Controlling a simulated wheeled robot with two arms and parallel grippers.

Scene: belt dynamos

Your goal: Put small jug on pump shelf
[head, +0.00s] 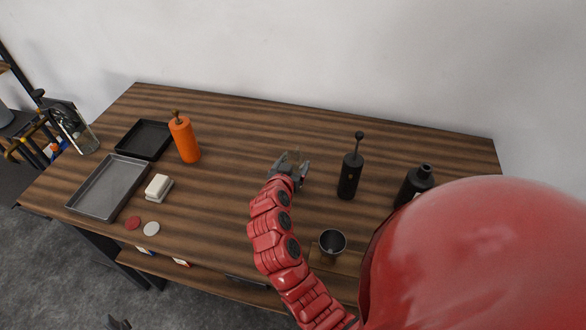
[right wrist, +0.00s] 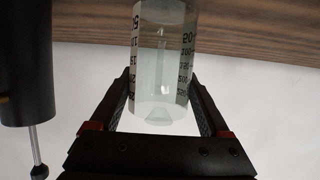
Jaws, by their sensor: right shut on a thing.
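My right gripper (head: 291,163) is above the middle of the wooden table. In the right wrist view it (right wrist: 160,118) is shut on a clear vessel with dark graduation marks (right wrist: 162,60), which I take for the small jug. The fingers grip its sides. In the head view the jug is too faint and small to make out well. I cannot tell which surface is the pump shelf. A dark two-pronged tip at the bottom edge looks like my left gripper (head: 118,323); its state is unclear.
A black bottle with a ball-topped rod (head: 350,176) stands right of my gripper. Another black bottle (head: 415,184) and a dark cup (head: 332,243) are further right. An orange bottle (head: 185,140), grey tray (head: 108,187), black tray (head: 144,140) and clear jar (head: 78,130) are left.

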